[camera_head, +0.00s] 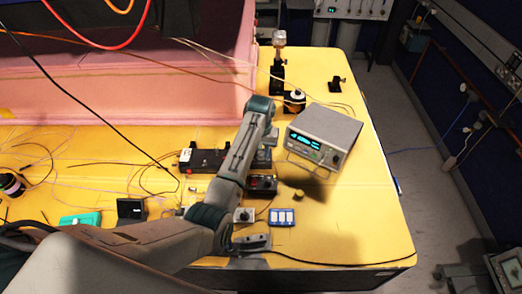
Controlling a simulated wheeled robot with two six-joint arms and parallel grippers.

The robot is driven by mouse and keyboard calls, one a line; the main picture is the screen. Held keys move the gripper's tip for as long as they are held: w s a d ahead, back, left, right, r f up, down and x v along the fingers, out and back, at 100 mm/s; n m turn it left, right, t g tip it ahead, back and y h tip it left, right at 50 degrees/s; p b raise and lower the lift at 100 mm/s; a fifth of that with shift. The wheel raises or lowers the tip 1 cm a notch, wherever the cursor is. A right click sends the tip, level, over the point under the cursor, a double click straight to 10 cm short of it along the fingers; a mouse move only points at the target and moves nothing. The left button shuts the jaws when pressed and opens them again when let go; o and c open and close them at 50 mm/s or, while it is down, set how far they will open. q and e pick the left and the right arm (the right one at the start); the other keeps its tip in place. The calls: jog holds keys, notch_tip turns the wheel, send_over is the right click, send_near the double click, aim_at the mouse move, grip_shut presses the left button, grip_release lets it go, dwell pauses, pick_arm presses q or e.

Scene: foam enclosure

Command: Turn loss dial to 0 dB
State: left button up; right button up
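My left arm comes in from the lower left, rises over the yellow table (345,225) and bends down at its far end. My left gripper (263,158) points down just above a small dark box (262,184) with small controls on its front. Whether it touches the box, and whether its fingers are open, is too small to tell. A small grey box with a round knob (243,215) stands in front of the dark box, beside my arm. No marking lets me tell which knob is the loss dial, and its setting is unreadable. My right gripper is not in view.
A grey instrument (325,130) with a lit cyan display stands right of my gripper. A black box (202,160) lies left of it. A small round tan piece (298,194) and a blue-and-white box (281,217) lie nearby. Loose fibres cross the left side; the table's right front is clear.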

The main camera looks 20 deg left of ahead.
pick_arm(q)
jog(key=shift+n, duration=3.9)
jog(key=shift+w, duration=0.1)
jog(key=o, duration=1)
